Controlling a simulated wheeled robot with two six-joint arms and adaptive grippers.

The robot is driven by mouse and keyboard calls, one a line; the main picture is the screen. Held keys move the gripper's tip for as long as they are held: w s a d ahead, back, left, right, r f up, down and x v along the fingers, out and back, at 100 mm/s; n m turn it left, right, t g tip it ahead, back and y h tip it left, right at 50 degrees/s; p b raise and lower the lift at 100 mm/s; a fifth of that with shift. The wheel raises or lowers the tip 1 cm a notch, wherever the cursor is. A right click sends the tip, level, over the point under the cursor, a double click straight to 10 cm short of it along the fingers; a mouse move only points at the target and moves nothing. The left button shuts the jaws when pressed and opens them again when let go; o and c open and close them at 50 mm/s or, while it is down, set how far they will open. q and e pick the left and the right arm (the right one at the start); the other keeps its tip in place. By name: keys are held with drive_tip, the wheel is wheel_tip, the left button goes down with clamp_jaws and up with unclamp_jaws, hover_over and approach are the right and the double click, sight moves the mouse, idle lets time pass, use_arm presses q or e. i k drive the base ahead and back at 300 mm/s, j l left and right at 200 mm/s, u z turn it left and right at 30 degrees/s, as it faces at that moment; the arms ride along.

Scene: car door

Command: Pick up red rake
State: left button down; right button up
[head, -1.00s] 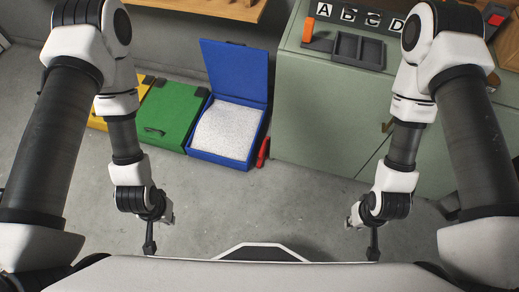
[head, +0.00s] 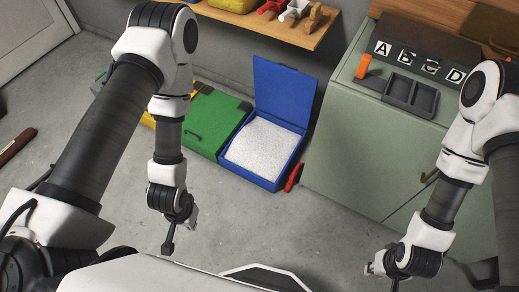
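No thing in the head view is clearly a rake. A small red object (head: 293,178) stands on the floor against the right side of the open blue box; its shape is too small to tell. Another red item (head: 271,6) lies on the wooden shelf at the top, partly cut off. My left gripper (head: 168,247) hangs over bare floor, apart from these objects. My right gripper (head: 394,284) is low at the bottom edge, in front of the green cabinet. Whether the fingers of either gripper are open does not show.
The blue box (head: 247,175) holds white granular material, and a green box (head: 195,140) stands to its left. The green cabinet (head: 345,145) carries a dark tray (head: 411,96) and letter tiles. A dark red item (head: 15,146) lies at far left. The central floor is clear.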

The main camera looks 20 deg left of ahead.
sight(294, 174)
drive_tip(key=i+j+z, duration=0.4)
drive_tip(key=j, duration=0.2)
drive_tip(key=i+j+z, duration=0.2)
drive_tip(key=j, duration=0.15)
drive_tip(key=k+z, duration=0.1)
drive_tip(key=z, duration=0.85)
